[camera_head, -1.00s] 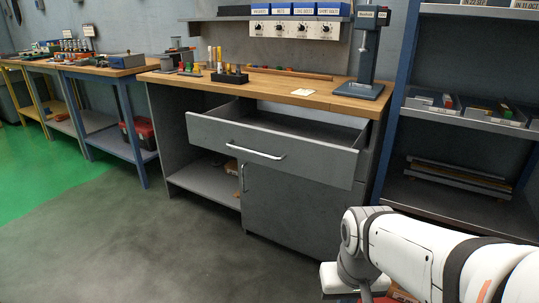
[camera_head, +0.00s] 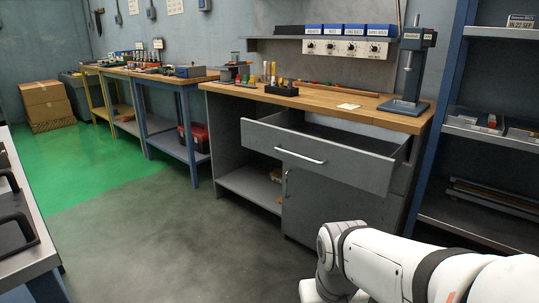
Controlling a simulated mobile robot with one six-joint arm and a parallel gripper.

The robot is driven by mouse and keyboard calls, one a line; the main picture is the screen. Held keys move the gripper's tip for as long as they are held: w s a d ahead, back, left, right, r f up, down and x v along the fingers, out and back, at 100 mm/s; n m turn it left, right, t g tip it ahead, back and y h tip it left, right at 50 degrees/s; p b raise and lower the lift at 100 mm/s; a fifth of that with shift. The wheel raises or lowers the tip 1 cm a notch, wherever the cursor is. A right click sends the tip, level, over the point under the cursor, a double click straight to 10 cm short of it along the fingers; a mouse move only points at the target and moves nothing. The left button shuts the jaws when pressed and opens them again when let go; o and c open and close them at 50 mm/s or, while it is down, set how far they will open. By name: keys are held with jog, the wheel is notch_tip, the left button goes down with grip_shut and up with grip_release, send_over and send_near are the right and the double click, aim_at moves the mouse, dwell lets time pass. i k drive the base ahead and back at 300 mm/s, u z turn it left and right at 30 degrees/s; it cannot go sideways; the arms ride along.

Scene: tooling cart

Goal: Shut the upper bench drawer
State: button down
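The upper bench drawer (camera_head: 330,163) is grey and pulled well out from under the wooden top of the bench (camera_head: 303,98). Its front panel has a pale bar handle (camera_head: 300,156), and its inside looks empty where it shows. My white arm reaches in from the lower right, in front of and below the drawer, apart from it. My gripper is below the picture's lower edge and does not show.
A cupboard door (camera_head: 325,208) below the drawer is closed. An open shelf bay (camera_head: 250,187) lies to its left. A blue shelf rack (camera_head: 468,225) stands close on the right. A bench edge (camera_head: 38,255) shows at the lower left. The floor between is clear.

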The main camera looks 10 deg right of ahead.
aim_at(364, 157)
jog(key=u, duration=0.1)
jog(key=i, duration=1)
jog(key=u, duration=0.05)
